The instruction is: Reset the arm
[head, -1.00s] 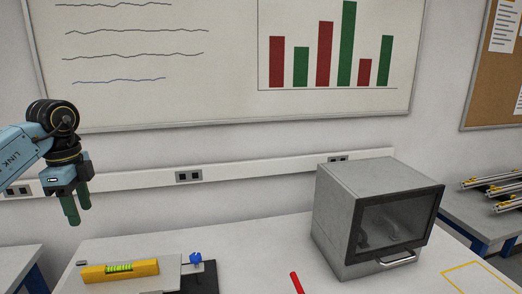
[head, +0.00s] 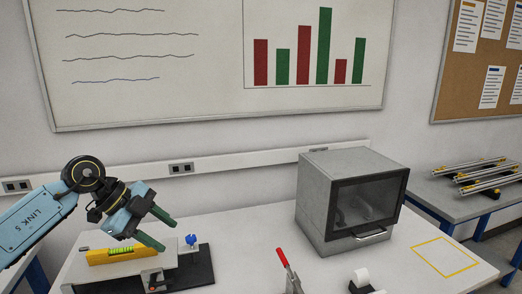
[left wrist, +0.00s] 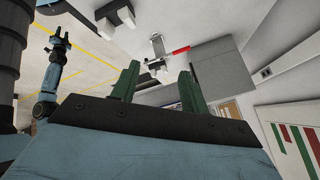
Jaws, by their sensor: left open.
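My left gripper (head: 169,236) is open and empty. Its two green fingers point down and to the right, above the back left of the white table, near the yellow spirit level (head: 110,256) and the blue knob (head: 191,240). In the left wrist view the green fingers of the left gripper (left wrist: 158,72) stand apart with nothing between them.
A grey box with a dark window (head: 325,205) stands on the table (head: 245,225). A yellow outline (head: 445,257) marks free table at right. Metal profiles (head: 480,172) lie on another table.

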